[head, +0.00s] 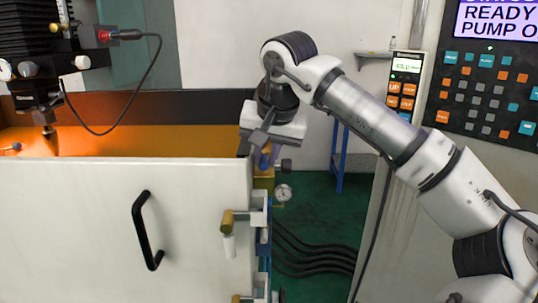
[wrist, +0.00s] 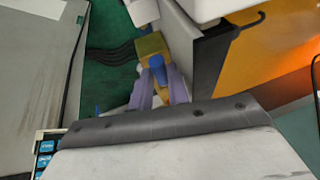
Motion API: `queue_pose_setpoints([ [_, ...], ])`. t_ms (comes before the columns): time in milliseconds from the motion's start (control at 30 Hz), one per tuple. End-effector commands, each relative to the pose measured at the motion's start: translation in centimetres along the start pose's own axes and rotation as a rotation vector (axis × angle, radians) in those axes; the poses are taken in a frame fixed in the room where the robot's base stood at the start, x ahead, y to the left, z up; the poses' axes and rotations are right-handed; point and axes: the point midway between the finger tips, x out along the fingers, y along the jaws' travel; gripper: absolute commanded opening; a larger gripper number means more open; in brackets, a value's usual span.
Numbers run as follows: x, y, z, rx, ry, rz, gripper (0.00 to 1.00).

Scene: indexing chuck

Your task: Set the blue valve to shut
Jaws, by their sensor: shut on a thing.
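The blue valve's handle (wrist: 157,64) shows in the wrist view, on a yellow-brass body (wrist: 151,44). My gripper (wrist: 160,85) has its two pale purple fingers on either side of the blue handle and is shut on it. In the head view my gripper (head: 265,156) points down at the right end of the white machine front. A little blue of the valve (head: 264,161) shows between the fingers there, above the brass body (head: 263,181). The fingers hide part of the handle, and I cannot tell its set position.
A white panel with a black handle (head: 147,230) stands left of the valve. Another brass fitting (head: 228,222) sits below it, and a round gauge (head: 283,192) is close on the right. Black hoses (head: 315,262) run over the green floor. A control panel (head: 485,85) stands at the right.

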Motion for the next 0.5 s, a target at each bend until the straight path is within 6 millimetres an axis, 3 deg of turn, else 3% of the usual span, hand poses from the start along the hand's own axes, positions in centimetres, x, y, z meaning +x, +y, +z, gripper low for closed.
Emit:
queue_pose_setpoints([
  [233,-0.04,-0.03,-0.06,0.001,0.002,-0.001,0.00],
  [267,-0.04,-0.03,-0.06,0.001,0.002,-0.001,0.21],
  [300,-0.04,-0.03,-0.05,0.001,0.002,-0.001,0.26],
  [400,-0.03,-0.05,-0.04,0.000,0.001,-0.002,0.39],
  [500,-0.04,-0.13,-0.03,-0.001,0.002,-0.004,0.39],
])
